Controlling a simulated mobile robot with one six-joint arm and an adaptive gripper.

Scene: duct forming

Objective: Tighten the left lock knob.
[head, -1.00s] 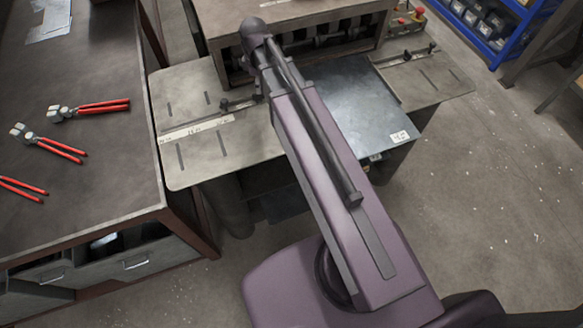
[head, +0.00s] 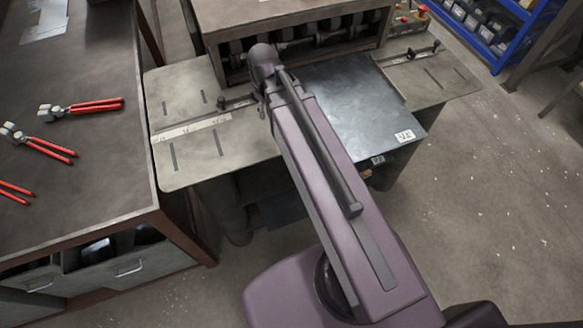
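The left lock knob (head: 222,102) is a small dark knob at the left end of a short dark bar. It sits by the scale strip (head: 190,130) on the left grey wing (head: 200,155) of the forming machine. My arm reaches up the picture, and its wrist end stands just right of that bar, in front of the machine's roller opening. My gripper is hidden behind the arm, so its fingers and any contact with the knob cannot be seen. A similar dark bar with a knob (head: 408,54) is on the right wing.
A workbench (head: 80,185) with several red-handled pliers (head: 95,105) stands close on the left. The machine's roller housing (head: 285,15) rises behind the wings. A blue shelf of bins (head: 497,62) is at the upper right. The floor (head: 490,200) at the right is clear.

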